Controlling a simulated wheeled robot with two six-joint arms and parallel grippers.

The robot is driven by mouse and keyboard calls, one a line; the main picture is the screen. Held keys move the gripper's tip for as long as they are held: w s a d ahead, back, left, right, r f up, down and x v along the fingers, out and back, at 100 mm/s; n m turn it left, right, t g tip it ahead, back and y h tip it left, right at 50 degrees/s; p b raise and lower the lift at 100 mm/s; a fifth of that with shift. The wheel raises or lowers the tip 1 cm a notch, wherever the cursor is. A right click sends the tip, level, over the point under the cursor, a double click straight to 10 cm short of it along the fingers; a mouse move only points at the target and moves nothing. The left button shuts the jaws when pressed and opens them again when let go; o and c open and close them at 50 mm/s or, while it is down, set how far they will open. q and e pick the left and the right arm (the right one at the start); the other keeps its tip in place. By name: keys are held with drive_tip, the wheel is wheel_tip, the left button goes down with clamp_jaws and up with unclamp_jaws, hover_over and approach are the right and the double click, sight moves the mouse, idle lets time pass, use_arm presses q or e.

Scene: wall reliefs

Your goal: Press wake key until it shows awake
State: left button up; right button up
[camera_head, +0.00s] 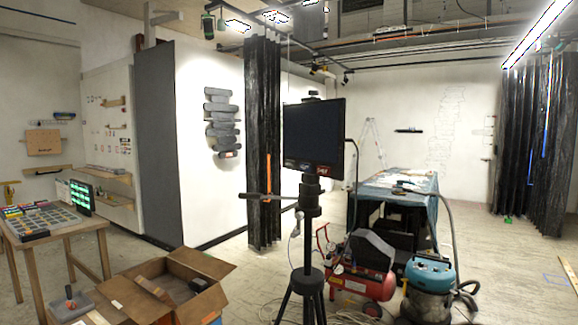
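A dark, blank monitor (314,131) stands upright on a black tripod (308,250) in the middle of the head view. Small red or orange marks (322,170) show along its lower edge, too small to read. A small panel with green lit blocks (80,197) stands by the table at the left. I cannot make out a key marked wake. Neither of my grippers is in view.
A wooden table (55,228) with a grid of small items stands at the left. An open cardboard box (165,290) lies in front. A red compressor (360,283) and a blue-grey vacuum (430,285) stand right of the tripod. Floor at the right (510,270) is mostly clear.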

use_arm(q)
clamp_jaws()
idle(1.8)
